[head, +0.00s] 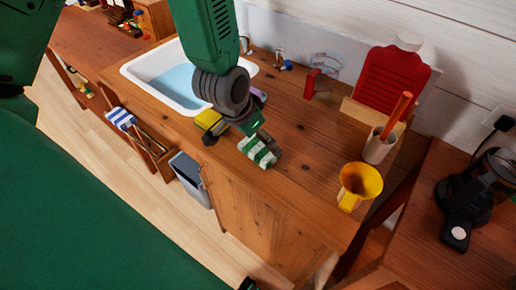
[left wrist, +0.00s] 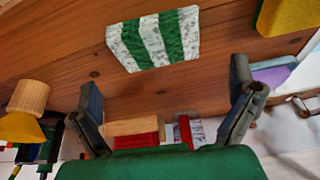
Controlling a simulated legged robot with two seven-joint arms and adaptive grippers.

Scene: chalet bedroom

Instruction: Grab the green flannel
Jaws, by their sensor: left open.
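The green flannel (head: 254,152) is a small folded block with green and white stripes. It lies on the wooden counter, just below my left gripper (head: 262,138) in the head view, which partly covers it. In the left wrist view the flannel (left wrist: 153,40) lies whole at the top middle, beyond the fingertips. My left gripper (left wrist: 166,88) is open there, its two dark fingers wide apart with nothing between them. Whether a finger touches the flannel is unclear in the head view.
A yellow sponge-like block (head: 209,122) lies left of the flannel, by the white sink (head: 148,70) with blue water. Counter between flannel and mug is clear.

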